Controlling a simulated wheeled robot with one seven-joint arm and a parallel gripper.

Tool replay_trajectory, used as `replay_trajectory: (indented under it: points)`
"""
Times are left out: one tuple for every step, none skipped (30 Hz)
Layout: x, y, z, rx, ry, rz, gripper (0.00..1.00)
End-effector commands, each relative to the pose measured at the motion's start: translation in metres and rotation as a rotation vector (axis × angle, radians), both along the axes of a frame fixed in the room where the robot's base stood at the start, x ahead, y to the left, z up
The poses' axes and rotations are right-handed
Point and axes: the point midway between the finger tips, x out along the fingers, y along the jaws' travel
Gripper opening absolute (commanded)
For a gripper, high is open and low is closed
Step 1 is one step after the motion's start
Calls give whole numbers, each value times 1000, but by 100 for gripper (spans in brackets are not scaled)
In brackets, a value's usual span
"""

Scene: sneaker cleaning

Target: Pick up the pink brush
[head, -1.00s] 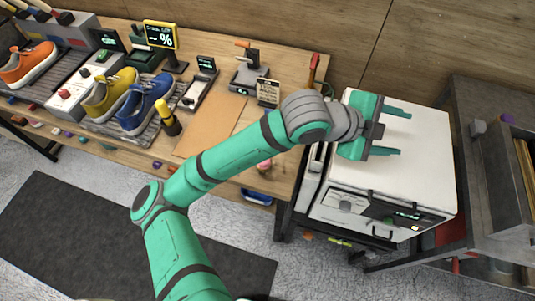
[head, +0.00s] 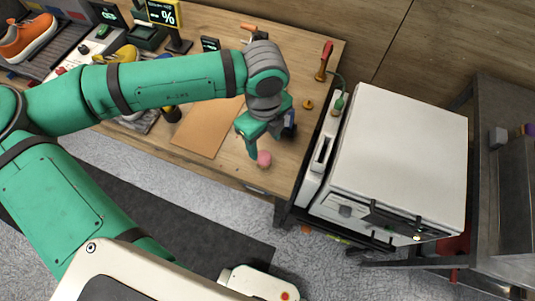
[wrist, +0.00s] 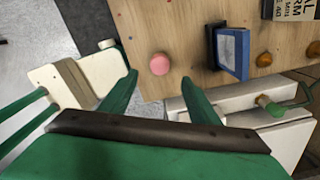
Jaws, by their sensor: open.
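A small, rounded pink thing (head: 264,158) lies near the front edge of the wooden table, toward its right end. It also shows in the wrist view (wrist: 160,64). It may be the pink brush, but I cannot make out bristles or a handle. My gripper (head: 270,143) is above the table right by it, with its fingers pointing down. In the wrist view my gripper (wrist: 157,80) is open and empty. The pink thing appears between and just beyond the fingertips, apart from them.
A blue framed block (wrist: 230,53) stands right of the pink thing in the wrist view, near one finger. A brown mat (head: 208,127) lies to the left. A red-handled tool (head: 324,60) stands at the back. A white machine (head: 400,150) is beyond the table's right end.

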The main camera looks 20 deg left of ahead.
Motion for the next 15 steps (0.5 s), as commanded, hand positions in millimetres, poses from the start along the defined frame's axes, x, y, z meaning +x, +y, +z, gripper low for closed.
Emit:
replay_trajectory:
  points:
    - [-1, 2, -7, -1, 3, 5, 56]
    - [-2, 3, -11, -1, 4, 7, 56]
    - [-1, 3, -18, -1, 3, 9, 56]
    - [-2, 4, -23, -2, 2, 11, 56]
    - [-2, 5, -27, -2, 2, 13, 56]
    - [-2, 6, -32, -1, 2, 17, 56]
    - [-2, 7, -36, -1, 2, 19, 56]
    - [-2, 8, -40, -3, 1, 21, 56]
    - [-2, 9, -43, -2, 0, 22, 56]
    - [-2, 9, -46, -2, 0, 22, 56]
    - [-2, 8, -47, -2, 0, 21, 56]
    - [-2, 7, -49, -2, 0, 19, 56]
    - [-1, 6, -50, -2, 0, 16, 56]
    - [-1, 5, -52, -2, 0, 13, 56]
    - [0, 3, -55, -2, 0, 10, 56]
